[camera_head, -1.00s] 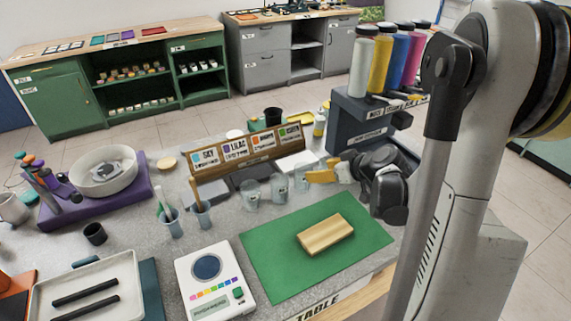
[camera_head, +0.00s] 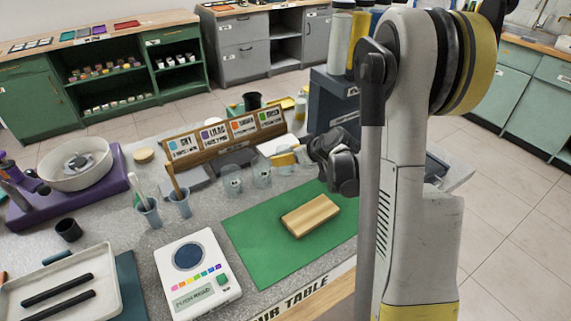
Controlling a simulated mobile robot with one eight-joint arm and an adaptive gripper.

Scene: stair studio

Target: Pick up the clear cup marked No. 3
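Clear cups stand in a row on the grey worktop, in front of the colour-card rack. The numbers on the cups are too small to read.
A green mat (camera_head: 255,252) with a wooden block (camera_head: 310,215) lies in front of the cups. The card rack (camera_head: 225,142) stands close behind them. Two cups with sticks (camera_head: 148,212) stand at left, near a scale (camera_head: 197,275). A dark bottle stand (camera_head: 335,100) is behind my arm.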

